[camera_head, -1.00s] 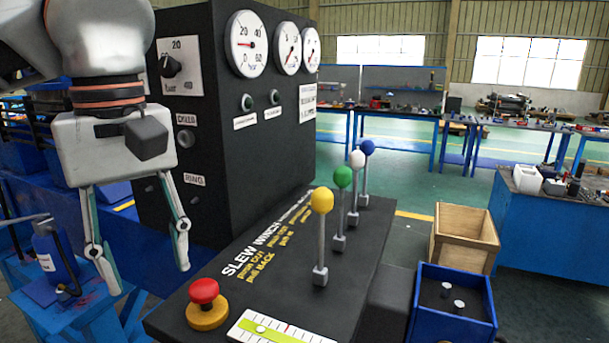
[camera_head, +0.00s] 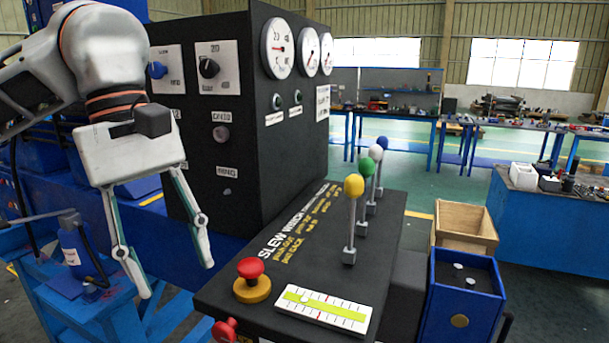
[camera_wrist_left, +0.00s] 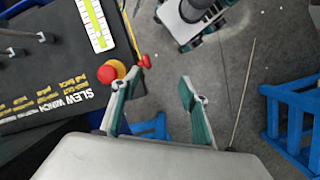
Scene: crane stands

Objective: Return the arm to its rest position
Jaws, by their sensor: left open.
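My left gripper (camera_head: 177,279) hangs at the left of the head view, fingers pointing down and spread wide, with nothing between them. It is in front of the black control console (camera_head: 225,125) and left of its sloping desk. In the left wrist view the open fingers (camera_wrist_left: 166,88) have grey floor between them, and the desk lies to their left. The red emergency button (camera_head: 251,275) on its yellow base is right of the fingers, apart from them. My right gripper is not in view.
Levers with yellow (camera_head: 354,186), green, white and blue knobs stand on the desk. A level gauge (camera_head: 322,308) lies near its front edge. A blue box (camera_head: 462,300) and a wooden crate (camera_head: 465,222) are at right. A blue stand with a bottle (camera_head: 78,250) is at left.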

